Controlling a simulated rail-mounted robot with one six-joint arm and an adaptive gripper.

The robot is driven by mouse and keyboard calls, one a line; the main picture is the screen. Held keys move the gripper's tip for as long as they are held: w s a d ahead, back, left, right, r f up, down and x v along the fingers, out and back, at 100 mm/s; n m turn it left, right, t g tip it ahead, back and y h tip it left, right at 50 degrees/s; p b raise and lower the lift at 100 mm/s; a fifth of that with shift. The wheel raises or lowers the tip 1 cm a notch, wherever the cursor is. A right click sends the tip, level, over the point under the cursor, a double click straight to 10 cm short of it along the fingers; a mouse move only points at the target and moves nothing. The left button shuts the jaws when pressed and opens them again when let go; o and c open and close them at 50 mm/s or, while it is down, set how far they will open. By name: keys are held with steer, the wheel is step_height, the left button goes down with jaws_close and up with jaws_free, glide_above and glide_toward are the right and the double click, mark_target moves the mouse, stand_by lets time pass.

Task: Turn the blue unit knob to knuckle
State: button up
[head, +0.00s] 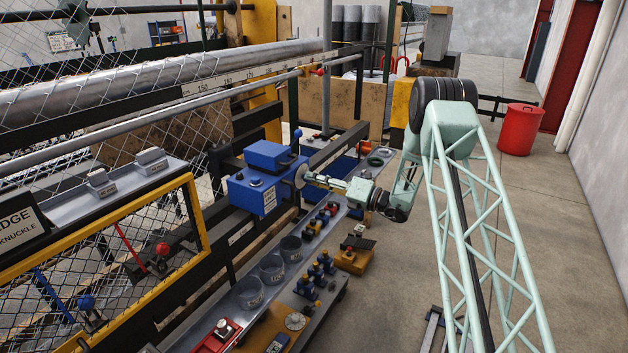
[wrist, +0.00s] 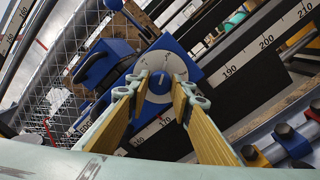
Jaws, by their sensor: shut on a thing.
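The blue unit (head: 258,196) is a blue box mounted on the rail at the middle of the head view; it also fills the centre of the wrist view. Its knob is a round pale dial (wrist: 158,88) with dark marks on its rim and a small blue centre. In the head view the knob (head: 300,172) shows edge-on on the box's right side. My gripper (head: 311,178) reaches it from the right. In the wrist view my gripper (wrist: 160,97) has one finger at each side of the knob, shut on it. The mark lettering is too small to read.
A blue ball-ended lever (head: 297,137) rises from the unit. Below is a grey tray with round cups (head: 271,268) and small blue-and-yellow parts (head: 318,270). A yellow-framed mesh guard (head: 198,215) stands at the left. The floor at the right is open around a red bin (head: 519,130).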

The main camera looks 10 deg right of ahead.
steer(key=o, duration=0.9)
steer(key=shift+s+d, duration=0.15)
steer(key=shift+v, duration=5.8)
